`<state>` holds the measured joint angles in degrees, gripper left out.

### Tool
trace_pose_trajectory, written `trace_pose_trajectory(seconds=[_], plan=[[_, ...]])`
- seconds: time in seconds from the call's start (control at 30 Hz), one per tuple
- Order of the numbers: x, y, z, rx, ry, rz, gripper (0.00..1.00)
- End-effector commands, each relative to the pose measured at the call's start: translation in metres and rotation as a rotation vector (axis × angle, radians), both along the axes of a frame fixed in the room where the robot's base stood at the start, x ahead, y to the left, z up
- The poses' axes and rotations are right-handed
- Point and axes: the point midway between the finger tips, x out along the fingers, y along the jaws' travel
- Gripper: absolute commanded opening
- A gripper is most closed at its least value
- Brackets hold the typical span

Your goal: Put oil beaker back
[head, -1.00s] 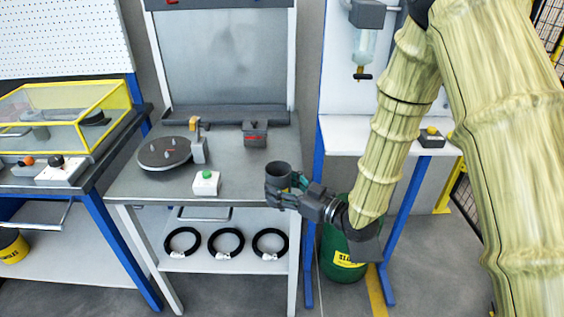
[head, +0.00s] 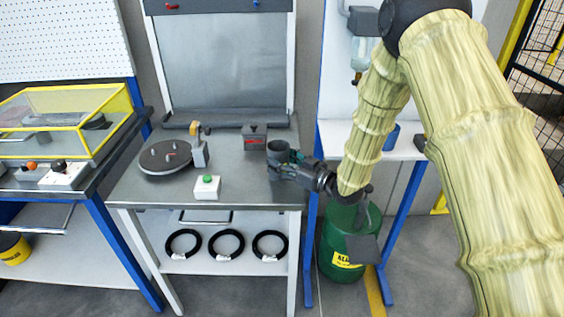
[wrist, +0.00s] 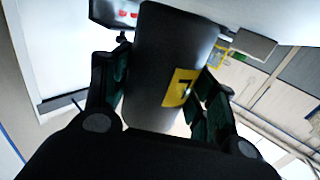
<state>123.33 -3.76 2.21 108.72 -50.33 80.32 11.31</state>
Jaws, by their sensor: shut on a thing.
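The oil beaker (head: 278,150) is a dark grey, open-topped cup. My gripper (head: 283,165) is shut on it from the right, and the beaker looks upright near the right side of the middle workbench (head: 232,220). Whether its base touches the bench top cannot be told. In the wrist view the beaker (wrist: 165,65) stands between both fingers of my gripper (wrist: 160,85), with a yellow label on its side. A dark box with a red mark (head: 254,138) stands just behind and left of the beaker.
A round turntable (head: 165,157) and a white button box with a green button (head: 207,187) are on the bench to the left. A green drum (head: 340,235) stands on the floor at right, beside a white table with blue legs (head: 405,190).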

Motion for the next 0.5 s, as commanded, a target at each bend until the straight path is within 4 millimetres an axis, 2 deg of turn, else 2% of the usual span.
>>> trace_pose_trajectory(seconds=[0.07,0.23,0.5], plan=[[0.009,0.0,0.002,0.0,-0.004,0.0,0.25],[0.009,0.001,-0.009,0.0,0.0,0.001,0.25],[0.009,0.001,-0.014,0.001,-0.002,0.001,0.25]])
